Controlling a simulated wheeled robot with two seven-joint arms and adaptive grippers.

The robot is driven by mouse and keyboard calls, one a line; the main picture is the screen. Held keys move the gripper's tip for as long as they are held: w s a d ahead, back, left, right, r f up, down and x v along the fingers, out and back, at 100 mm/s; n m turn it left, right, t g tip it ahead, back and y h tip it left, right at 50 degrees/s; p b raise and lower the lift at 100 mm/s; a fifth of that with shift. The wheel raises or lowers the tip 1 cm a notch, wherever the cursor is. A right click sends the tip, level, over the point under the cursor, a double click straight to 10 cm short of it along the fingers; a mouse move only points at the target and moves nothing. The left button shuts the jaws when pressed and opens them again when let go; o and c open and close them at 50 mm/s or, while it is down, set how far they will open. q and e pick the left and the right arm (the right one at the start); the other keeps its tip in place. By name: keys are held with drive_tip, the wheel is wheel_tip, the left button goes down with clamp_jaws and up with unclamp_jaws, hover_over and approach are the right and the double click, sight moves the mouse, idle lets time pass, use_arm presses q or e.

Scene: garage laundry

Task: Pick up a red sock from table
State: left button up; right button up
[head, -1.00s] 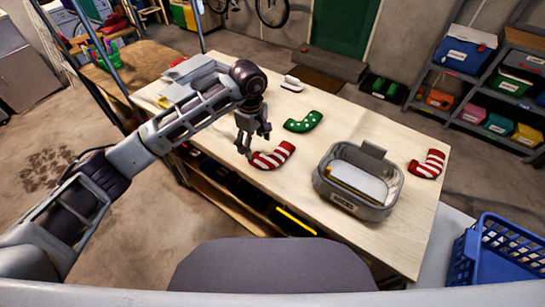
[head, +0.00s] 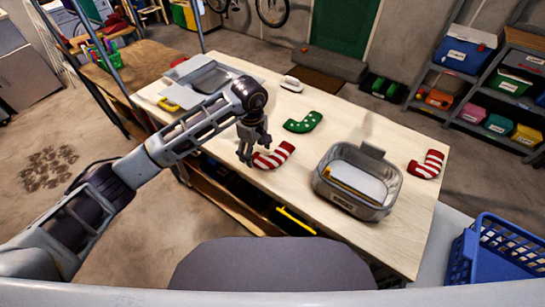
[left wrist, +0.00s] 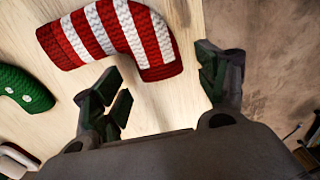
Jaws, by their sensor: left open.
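A red and white striped sock (head: 274,156) lies on the wooden table (head: 315,215) near its front edge. My left gripper (head: 254,155) is open and empty, just left of this sock and above the table edge. In the left wrist view the striped sock (left wrist: 115,35) lies beyond and to the left of the gap between the open fingers (left wrist: 165,85). A second red and white striped sock (head: 426,164) lies at the table's right end. My right gripper is not in view.
A green dotted sock (head: 303,122) lies behind the near red sock and also shows in the left wrist view (left wrist: 22,88). A grey basket (head: 387,208) stands to the right. A white iron (head: 292,84) and a grey tray (head: 228,75) are farther back.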

use_arm(q)
drive_tip(key=shift+f, duration=1.25)
drive_tip(key=shift+c, duration=0.5)
drive_tip(key=c, duration=1)
